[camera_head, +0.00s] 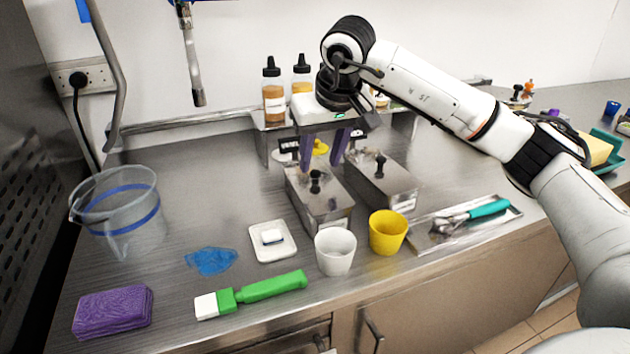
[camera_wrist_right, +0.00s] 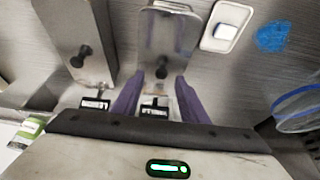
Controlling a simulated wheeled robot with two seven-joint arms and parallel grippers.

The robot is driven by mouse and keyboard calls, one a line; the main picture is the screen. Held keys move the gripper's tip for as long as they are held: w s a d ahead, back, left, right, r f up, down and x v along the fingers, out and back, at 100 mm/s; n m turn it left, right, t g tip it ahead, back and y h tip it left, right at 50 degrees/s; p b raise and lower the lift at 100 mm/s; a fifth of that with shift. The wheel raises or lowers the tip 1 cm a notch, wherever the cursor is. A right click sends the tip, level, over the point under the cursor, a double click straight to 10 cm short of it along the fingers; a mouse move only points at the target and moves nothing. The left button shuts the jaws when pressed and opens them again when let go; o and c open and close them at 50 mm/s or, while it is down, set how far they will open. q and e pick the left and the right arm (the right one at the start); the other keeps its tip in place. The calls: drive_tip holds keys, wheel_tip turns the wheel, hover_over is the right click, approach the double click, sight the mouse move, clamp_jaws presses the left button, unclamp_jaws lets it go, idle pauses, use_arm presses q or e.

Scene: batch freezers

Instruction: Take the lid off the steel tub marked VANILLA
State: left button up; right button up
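Two steel tubs stand side by side, the left tub (camera_head: 322,213) and the right tub (camera_head: 387,190). Each has a steel lid with a black knob; the left knob (camera_head: 315,182) and right knob (camera_head: 380,162) stand upright. Small cards stand behind them, but I cannot read which is VANILLA. My right gripper (camera_head: 321,165) is open, purple fingers apart, above the far end of the left tub. In the right wrist view, the left tub's knob (camera_wrist_right: 162,70) lies ahead of the fingertips, untouched, and its card (camera_wrist_right: 155,108) shows between the fingers. My left gripper is out of view.
A white cup (camera_head: 335,252) and yellow cup (camera_head: 388,235) stand close in front of the tubs. A white dish (camera_head: 272,242) is left of them. Sauce bottles (camera_head: 273,95) stand on a shelf behind. A tray (camera_head: 450,228) with a scoop lies right.

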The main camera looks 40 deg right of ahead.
sight(315, 172)
drive_tip(key=x, duration=0.3)
drive_tip(key=shift+w+a+f, duration=0.1)
drive_tip(key=shift+w+f, duration=0.15)
clamp_jaws()
drive_tip(key=shift+r, duration=0.1)
